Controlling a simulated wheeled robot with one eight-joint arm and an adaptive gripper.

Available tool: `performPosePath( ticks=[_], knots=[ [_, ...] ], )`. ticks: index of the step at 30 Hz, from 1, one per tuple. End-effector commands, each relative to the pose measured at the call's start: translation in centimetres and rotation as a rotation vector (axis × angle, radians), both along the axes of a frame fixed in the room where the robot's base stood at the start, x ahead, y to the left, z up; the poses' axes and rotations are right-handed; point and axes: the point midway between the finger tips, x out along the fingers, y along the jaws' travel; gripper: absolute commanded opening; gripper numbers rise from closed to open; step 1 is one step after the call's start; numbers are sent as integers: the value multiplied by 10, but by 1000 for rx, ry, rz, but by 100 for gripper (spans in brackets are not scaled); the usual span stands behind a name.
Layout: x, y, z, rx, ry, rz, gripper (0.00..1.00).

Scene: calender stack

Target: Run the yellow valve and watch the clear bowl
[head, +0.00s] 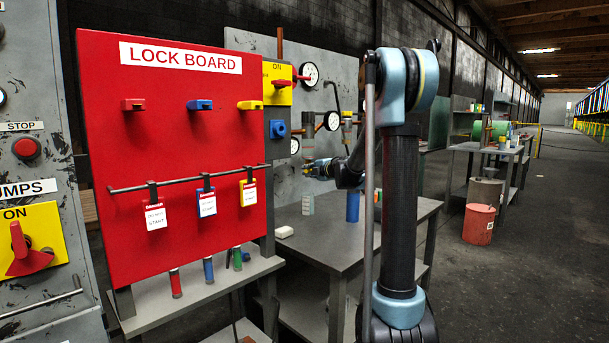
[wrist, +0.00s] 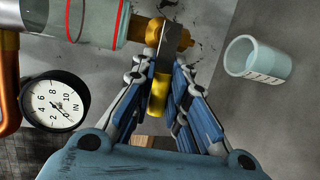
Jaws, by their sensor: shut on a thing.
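In the wrist view my gripper (wrist: 160,78) is shut on the yellow-gripped lever of the yellow valve (wrist: 158,97). The lever's bare metal part runs up to a brass fitting (wrist: 181,38). The clear bowl (wrist: 97,18) lies beside it at the upper left, a pale see-through cylinder with two red rings. It is cut off by the picture edge, and I cannot tell its liquid level. In the head view my gripper (head: 319,168) is small and far off, in front of the grey panel, partly hidden by my own arm.
A clear marked cup (wrist: 253,58) stands to the right of the lever. A round gauge (wrist: 54,104) marked IN is at the left, near a copper pipe (wrist: 9,80). A red lock board (head: 170,220) stands left of the grey table (head: 350,245).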

Motion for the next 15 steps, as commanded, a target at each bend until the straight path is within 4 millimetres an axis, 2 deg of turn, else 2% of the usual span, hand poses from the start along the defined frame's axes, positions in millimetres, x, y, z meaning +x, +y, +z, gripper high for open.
performPosePath(
  ticks=[10, 11, 12, 13, 15],
  knots=[
    [2, -3, 0, 0, -1, -7, 0],
    [1, -3, 0, 0, -1, -7, 18],
    [1, -3, 0, -1, -1, -7, 28],
    [1, -3, 0, -1, -1, -6, 33],
    [1, -2, 0, -1, -1, -5, 33]
  ],
)
